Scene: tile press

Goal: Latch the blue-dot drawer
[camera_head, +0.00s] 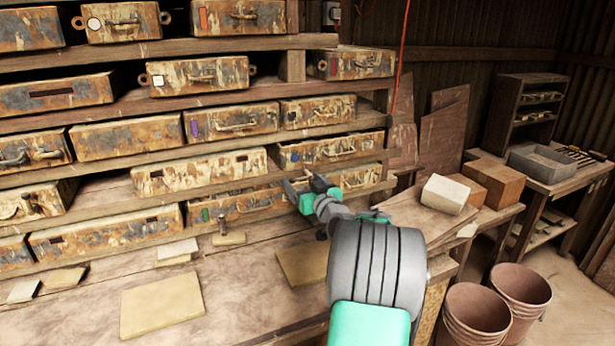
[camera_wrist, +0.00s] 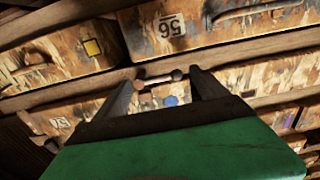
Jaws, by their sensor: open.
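The blue dot (camera_wrist: 171,100) shows in the wrist view between my fingers, on a worn, rust-stained drawer front (camera_wrist: 150,99). A short light bar with a dark knob (camera_wrist: 160,78) lies just above the dot. My gripper (camera_head: 304,181) is open and empty in front of the lower drawers in the head view; its fingers also frame the dot in the wrist view (camera_wrist: 166,85). Contact with the bar cannot be told.
Tiles (camera_head: 162,305) lie on the bench (camera_head: 240,310) below. A red cord (camera_head: 402,50) hangs at the rack's right end. Buckets (camera_head: 475,312) stand at lower right.

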